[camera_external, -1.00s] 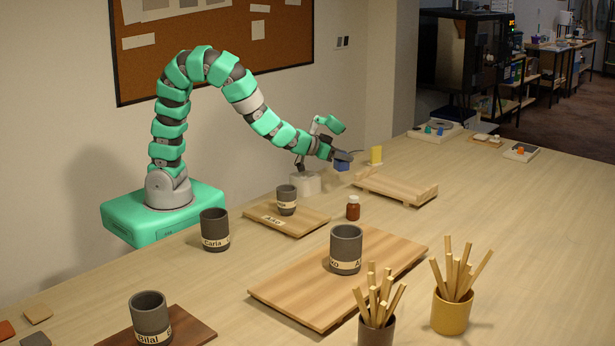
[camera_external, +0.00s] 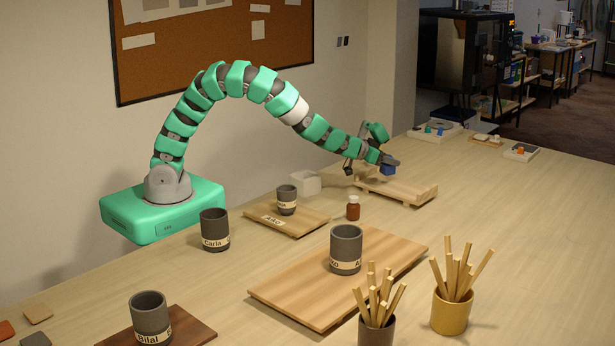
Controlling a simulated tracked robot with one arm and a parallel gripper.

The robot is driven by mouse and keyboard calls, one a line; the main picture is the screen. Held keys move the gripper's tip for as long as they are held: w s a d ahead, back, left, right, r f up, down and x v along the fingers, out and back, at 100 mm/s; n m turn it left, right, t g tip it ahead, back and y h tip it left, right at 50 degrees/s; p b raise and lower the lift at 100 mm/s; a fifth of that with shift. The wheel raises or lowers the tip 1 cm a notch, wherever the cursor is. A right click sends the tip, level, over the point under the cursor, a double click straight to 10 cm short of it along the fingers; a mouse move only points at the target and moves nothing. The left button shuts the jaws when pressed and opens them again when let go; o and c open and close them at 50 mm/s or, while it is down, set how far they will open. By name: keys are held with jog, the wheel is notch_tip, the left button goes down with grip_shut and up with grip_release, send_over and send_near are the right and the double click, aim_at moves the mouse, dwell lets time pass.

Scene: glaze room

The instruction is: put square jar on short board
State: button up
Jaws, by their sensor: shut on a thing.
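A white open box (camera_external: 305,183) stands left of the board. A red-brown bottle (camera_external: 353,207) stands in front. A small dark cup (camera_external: 287,200) stands on a labelled board (camera_external: 262,222). A larger cup (camera_external: 346,249) stands on a long board (camera_external: 290,290).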

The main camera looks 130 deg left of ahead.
aim_at(382, 167)
jog(key=shift+w+a+f, duration=0.15)
jog(key=shift+w, duration=0.05)
jog(key=shift+f, duration=1.55)
jog(key=shift+f, duration=0.1)
jog(key=o, duration=1.1)
jog(key=b+v, duration=0.1)
jog(key=v, duration=1.1)
jog(key=shift+s, duration=0.1)
